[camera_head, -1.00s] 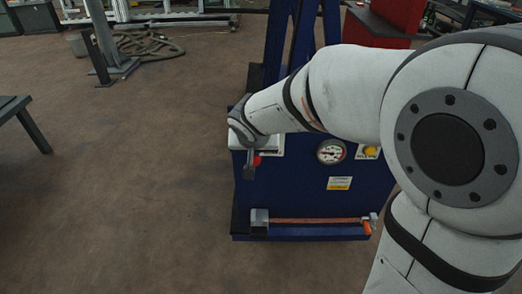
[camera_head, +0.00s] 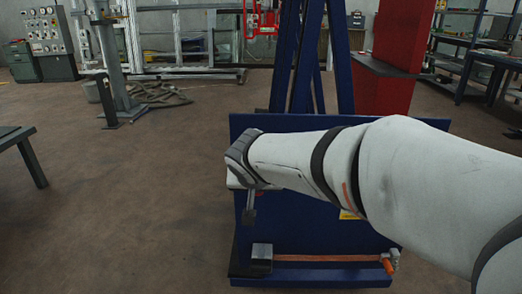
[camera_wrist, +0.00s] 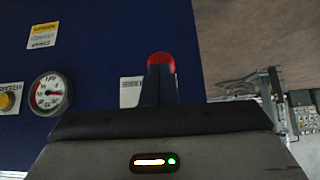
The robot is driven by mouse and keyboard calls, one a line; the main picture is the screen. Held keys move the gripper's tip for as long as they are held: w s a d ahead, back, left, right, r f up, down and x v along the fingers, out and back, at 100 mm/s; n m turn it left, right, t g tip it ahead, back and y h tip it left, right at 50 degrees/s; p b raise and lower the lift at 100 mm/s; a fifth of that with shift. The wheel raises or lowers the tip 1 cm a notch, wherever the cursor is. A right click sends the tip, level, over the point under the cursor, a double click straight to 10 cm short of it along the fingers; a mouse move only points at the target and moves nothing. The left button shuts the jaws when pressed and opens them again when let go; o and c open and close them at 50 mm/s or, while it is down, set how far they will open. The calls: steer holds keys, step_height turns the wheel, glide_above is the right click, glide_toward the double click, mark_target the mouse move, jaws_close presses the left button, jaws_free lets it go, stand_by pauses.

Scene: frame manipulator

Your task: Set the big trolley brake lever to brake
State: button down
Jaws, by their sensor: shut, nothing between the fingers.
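The blue trolley (camera_head: 318,238) stands ahead of me, its front panel partly hidden by my arm. My gripper (camera_head: 249,217) points down in front of the trolley's left side. In the wrist view my shut, empty gripper (camera_wrist: 159,72) has a red knob (camera_wrist: 160,58) just beyond its tips; whether they touch is unclear. I cannot tell whether this knob belongs to the brake lever. Low on the trolley, a reddish bar (camera_head: 325,258) runs from a grey block (camera_head: 262,251) to an orange end piece (camera_head: 389,267). No brake marking is readable.
The wrist view shows a gauge (camera_wrist: 50,94), a yellow button (camera_wrist: 6,101) and a yellow-white label (camera_wrist: 43,36) on the blue panel. A red cabinet (camera_head: 397,40) stands behind, a dark table (camera_head: 22,140) at left. The floor left of the trolley is clear.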

steer(key=shift+r, duration=0.25)
steer(key=shift+r+p, duration=0.5)
steer(key=shift+r, duration=0.25)
